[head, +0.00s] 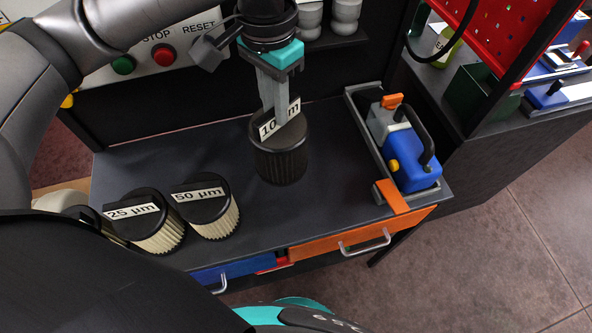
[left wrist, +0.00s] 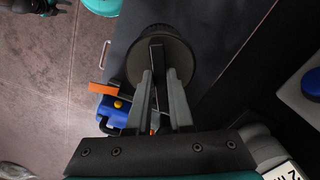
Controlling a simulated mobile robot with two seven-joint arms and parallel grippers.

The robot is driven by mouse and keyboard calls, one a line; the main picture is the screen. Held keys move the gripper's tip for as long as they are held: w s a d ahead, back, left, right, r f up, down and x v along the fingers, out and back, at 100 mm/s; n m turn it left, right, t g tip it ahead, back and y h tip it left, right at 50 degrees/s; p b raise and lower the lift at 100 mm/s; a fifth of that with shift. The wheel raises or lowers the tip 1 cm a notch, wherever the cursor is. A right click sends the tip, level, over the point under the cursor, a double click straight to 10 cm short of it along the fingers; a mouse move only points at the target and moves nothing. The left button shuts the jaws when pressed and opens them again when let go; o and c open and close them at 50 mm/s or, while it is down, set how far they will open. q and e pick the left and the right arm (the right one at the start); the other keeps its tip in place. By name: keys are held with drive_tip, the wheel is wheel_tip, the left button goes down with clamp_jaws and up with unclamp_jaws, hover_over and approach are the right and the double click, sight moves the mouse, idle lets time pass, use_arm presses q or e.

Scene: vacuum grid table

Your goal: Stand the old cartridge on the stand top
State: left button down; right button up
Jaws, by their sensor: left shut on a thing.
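The old cartridge (head: 282,163) is a dark, grimy cylinder with a black cap and a partly covered label that looks like "10 µm". It is upright at the middle of the dark stand top (head: 330,130). My left gripper (head: 275,108) comes down from above and is shut on the cartridge's raised top grip. In the left wrist view the fingers (left wrist: 160,78) close on a bar across the round cap (left wrist: 178,48). I cannot tell whether the cartridge's base touches the top. My right gripper is not in view.
Two clean cartridges, "25 µm" (head: 155,232) and "50 µm" (head: 215,218), stand at the front left. A blue pump-like unit (head: 413,172) sits in a grey tray (head: 367,145) at right. Orange (head: 320,243) and blue (head: 235,271) drawer fronts lie below. A button panel (head: 170,45) is behind.

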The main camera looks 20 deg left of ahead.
use_arm(q)
drive_tip(key=shift+w+r+m+p, duration=0.35)
drive_tip(key=shift+r+m, duration=0.25)
drive_tip(key=shift+m, duration=0.3)
drive_tip(key=shift+w+d+r+m+p, duration=0.2)
drive_tip(key=shift+r+m+p, duration=0.1)
drive_tip(key=shift+m, duration=0.4)
drive_tip(key=m, duration=0.1)
drive_tip(key=r+m+p, duration=0.1)
drive_tip(key=m, duration=0.1)
drive_tip(key=r+m+p, duration=0.1)
drive_tip(key=shift+w+d, duration=0.4)
drive_tip(key=m, duration=0.1)
drive_tip(key=r+m+p, duration=0.1)
drive_tip(key=m, duration=0.1)
drive_tip(key=w+m+p, duration=0.1)
drive_tip(key=shift+d+r+m, duration=0.3)
drive_tip(key=shift+r+m, duration=0.05)
drive_tip(key=shift+m, duration=0.05)
wheel_tip(320, 180, up, 4)
drive_tip(key=w+d+m+p, duration=0.2)
drive_tip(key=m+p, duration=0.3)
drive_tip(key=m, duration=0.7)
wheel_tip(320, 180, down, 20)
drive_tip(key=shift+a+r+b, duration=0.1)
drive_tip(key=shift+r+b, duration=0.05)
drive_tip(key=shift+b, duration=0.4)
